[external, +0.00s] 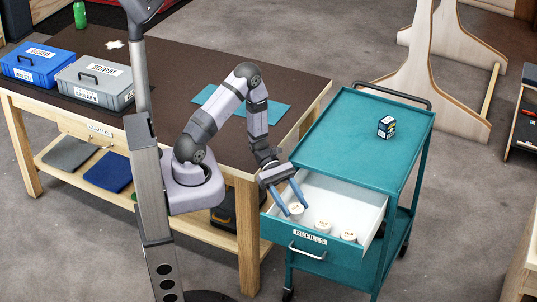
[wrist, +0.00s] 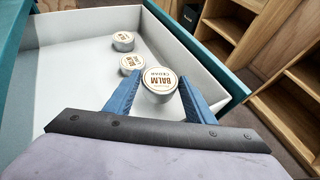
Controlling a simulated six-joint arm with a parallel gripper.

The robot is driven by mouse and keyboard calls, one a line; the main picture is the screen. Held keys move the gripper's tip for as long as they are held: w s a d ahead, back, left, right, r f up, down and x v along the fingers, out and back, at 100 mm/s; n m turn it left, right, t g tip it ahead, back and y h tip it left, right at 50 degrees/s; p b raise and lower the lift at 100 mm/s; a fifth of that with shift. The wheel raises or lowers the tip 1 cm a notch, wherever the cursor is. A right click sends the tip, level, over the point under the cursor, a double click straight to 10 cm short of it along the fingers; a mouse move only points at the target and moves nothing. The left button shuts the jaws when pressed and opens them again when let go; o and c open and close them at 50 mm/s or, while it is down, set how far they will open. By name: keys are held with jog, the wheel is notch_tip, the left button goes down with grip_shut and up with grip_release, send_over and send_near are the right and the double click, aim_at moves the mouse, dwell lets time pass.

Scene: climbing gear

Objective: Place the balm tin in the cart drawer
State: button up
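The balm tin (wrist: 160,85), round and white with a brown-lettered lid, is between the two blue fingers of my gripper (wrist: 161,80). The fingers meet its sides, so the gripper looks shut on it. In the external view the tin (external: 296,208) is at the left part of the open cart drawer (external: 322,254), inside its walls. My gripper (external: 297,205) reaches down into the drawer from above. The tin looks upright; I cannot tell whether it touches the drawer floor.
Two similar tins, one (external: 323,226) in the middle and one (external: 348,236) at the right, lie in the drawer. A small dark box (external: 386,127) stands on the teal cart top (external: 345,120). The workbench (external: 175,90) at left holds a blue case (external: 38,64) and a grey case (external: 95,82).

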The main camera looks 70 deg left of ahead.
jog(key=shift+o, duration=0.9)
jog(key=shift+a+r+p, duration=0.1)
jog(key=shift+r+p, duration=0.55)
jog(key=shift+r, duration=0.2)
jog(key=b+v, duration=0.1)
jog(key=v, duration=1.1)
jog(key=s+m+g+y, duration=0.1)
jog(key=s+m+y, duration=0.1)
jog(key=m+y, duration=0.2)
jog(key=s+r+m+g+y, duration=0.1)
jog(key=m+y, duration=0.3)
jog(key=m, duration=0.6)
jog(key=s+m+g+y, duration=0.1)
jog(key=s+m+y, duration=0.3)
jog(key=m, duration=0.2)
jog(key=shift+d+r+m, duration=0.25)
jog(key=shift+m, duration=0.15)
jog(key=shift+s+r, duration=0.1)
jog(key=shift+s, duration=0.05)
